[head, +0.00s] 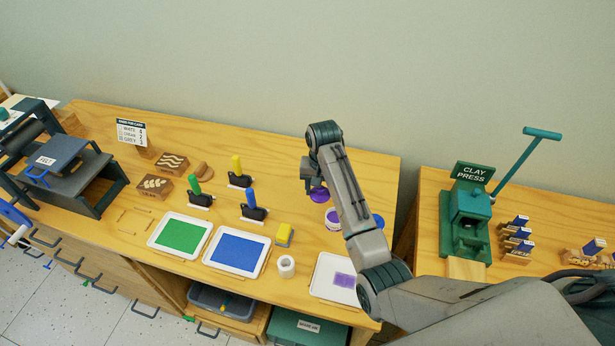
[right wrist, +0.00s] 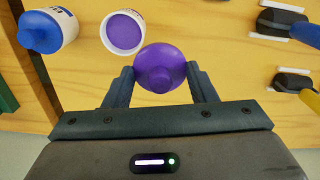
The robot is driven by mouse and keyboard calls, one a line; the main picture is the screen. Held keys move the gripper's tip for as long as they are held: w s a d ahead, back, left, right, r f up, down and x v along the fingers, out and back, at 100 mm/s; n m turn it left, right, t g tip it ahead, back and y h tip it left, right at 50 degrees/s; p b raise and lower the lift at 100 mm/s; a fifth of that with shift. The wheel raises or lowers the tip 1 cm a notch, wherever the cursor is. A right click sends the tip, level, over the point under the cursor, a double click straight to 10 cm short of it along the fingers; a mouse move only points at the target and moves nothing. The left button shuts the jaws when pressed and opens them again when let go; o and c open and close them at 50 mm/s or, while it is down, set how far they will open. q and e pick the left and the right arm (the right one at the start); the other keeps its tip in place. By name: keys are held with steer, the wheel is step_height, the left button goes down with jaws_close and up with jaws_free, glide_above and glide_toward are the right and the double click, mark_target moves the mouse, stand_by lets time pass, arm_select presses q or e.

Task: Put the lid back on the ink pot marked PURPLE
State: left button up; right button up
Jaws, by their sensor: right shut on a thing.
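My right gripper (head: 311,186) is shut on a round purple lid with a knob. In the right wrist view the purple lid (right wrist: 160,68) sits between the two fingertips, with its knob towards the camera. An open white ink pot with purple ink (right wrist: 124,34) stands right beside the lid in that view, and the lid is not over it. In the head view this pot (head: 332,219) stands on the table just below and right of the gripper. Its label cannot be read. My left gripper is not in view.
A white pot with a blue lid (right wrist: 41,33) stands close to the open pot. A green clay press (head: 467,215) stands on the right-hand table.

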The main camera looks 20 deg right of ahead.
steer(key=shift+s+d+f+n+p, duration=0.3)
steer(key=shift+s+d+n+p, duration=0.4)
steer(key=shift+n, duration=0.4)
steer(key=shift+s+d+f+n+p, duration=0.25)
steer(key=shift+s+d+n+p, duration=0.3)
steer(key=shift+s+n, duration=0.45)
steer(key=shift+s+d+f+n+p, duration=0.3)
steer(key=shift+s+d+n+p, duration=0.35)
steer(key=shift+n, duration=0.55)
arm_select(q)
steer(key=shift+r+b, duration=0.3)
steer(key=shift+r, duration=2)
arm_select(e)
steer(key=shift+w+a+f, duration=0.1)
steer(key=shift+a+f, duration=0.05)
steer(key=shift+f, duration=1.5)
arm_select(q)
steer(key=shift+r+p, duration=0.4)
arm_select(e)
steer(key=shift+r, duration=0.1)
steer(key=shift+f, duration=0.2)
steer(key=o, duration=1.5)
